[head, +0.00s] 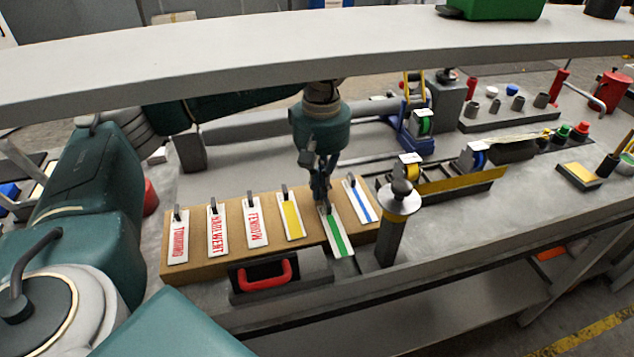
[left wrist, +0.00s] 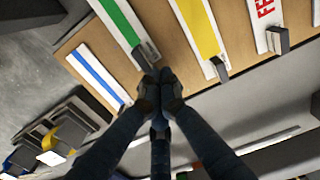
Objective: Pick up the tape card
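The green-striped tape card (head: 335,232) is white with a dark tab at its far end. It sits further toward the near side than its neighbours, and its near end reaches past the board's front edge. My left gripper (head: 321,203) points down at that end with its fingers together. In the left wrist view, the fingertips (left wrist: 160,80) close at the dark tab of the green card (left wrist: 122,22). The fingers partly hide the tab. A yellow-striped card (head: 291,217) and a blue-striped card (head: 361,200) lie on either side. My right gripper is not in view.
The brown board (head: 205,265) also carries several cards with red lettering. A black case with a red handle (head: 268,275) stands in front. A dark post with a rounded top (head: 396,225) stands close on the right. A grey beam (head: 250,60) crosses above.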

